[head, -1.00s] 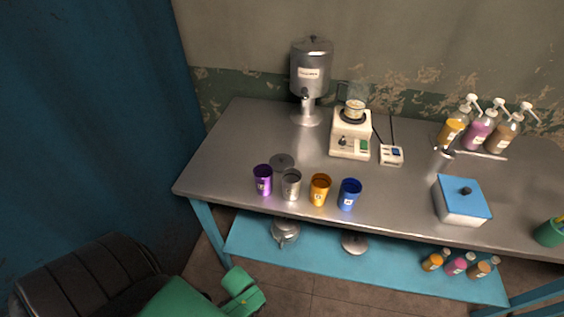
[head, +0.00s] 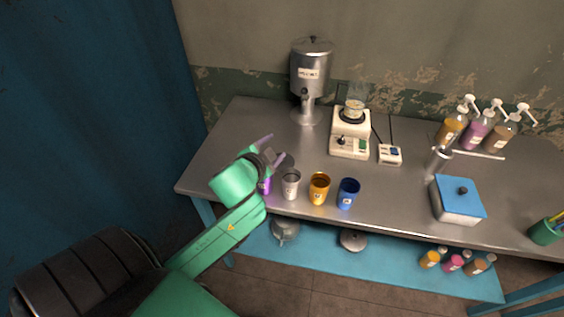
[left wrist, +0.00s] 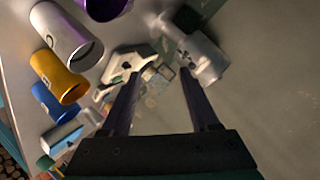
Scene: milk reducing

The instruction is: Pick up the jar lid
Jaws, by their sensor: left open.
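My right gripper is not in view.
The purple cup (head: 264,187), partly hidden by my arm, stands beside silver (head: 291,184), orange (head: 319,188) and blue (head: 348,193) cups along the front edge. A metal dispenser (head: 309,75) and a white hotplate device (head: 350,135) stand behind. The table's left rear is clear.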

